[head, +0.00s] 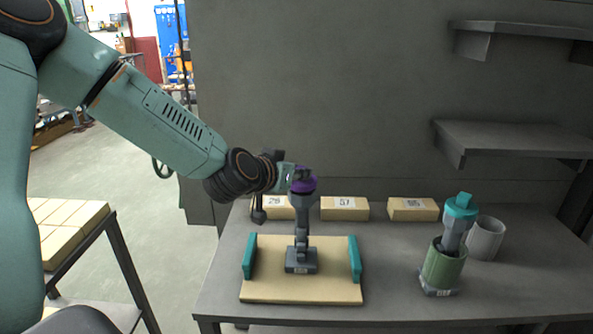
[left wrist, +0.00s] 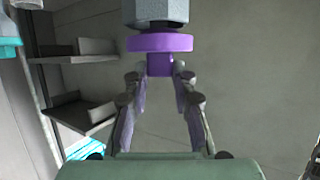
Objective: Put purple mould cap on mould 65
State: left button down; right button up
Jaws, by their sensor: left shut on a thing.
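The purple mould cap (head: 303,186) is at the top of a grey mould (head: 301,215) that stands upright on a wooden board. My left gripper (head: 300,174) comes in from the left and is shut on the cap's knob. In the left wrist view the cap's purple disc (left wrist: 160,42) lies just beyond the fingertips (left wrist: 162,72), against the grey mould body (left wrist: 158,10). I cannot tell whether the cap is fully seated. The label on the mould's base is too small to read. My right gripper is out of view.
The board (head: 300,292) has teal side rails. At right, a green cylinder (head: 443,268) holds another grey mould with a teal cap (head: 460,206), beside a grey cylinder (head: 486,238). Labelled blocks (head: 345,208) line the back. Shelves (head: 515,138) overhang the right side.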

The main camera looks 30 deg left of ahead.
pick_arm(q)
jog(key=shift+s+d+r, duration=0.1)
jog(key=shift+s+d, duration=0.1)
jog(key=shift+d, duration=0.1)
jog(key=shift+w+a+f, duration=0.1)
jog(key=shift+a+f, duration=0.05)
jog(key=shift+f, duration=0.05)
jog(key=shift+f, duration=0.2)
dwell(0.4)
jog(key=shift+f+b, duration=0.25)
jog(key=shift+b, duration=0.05)
jog(key=c, duration=1.4)
grip_release()
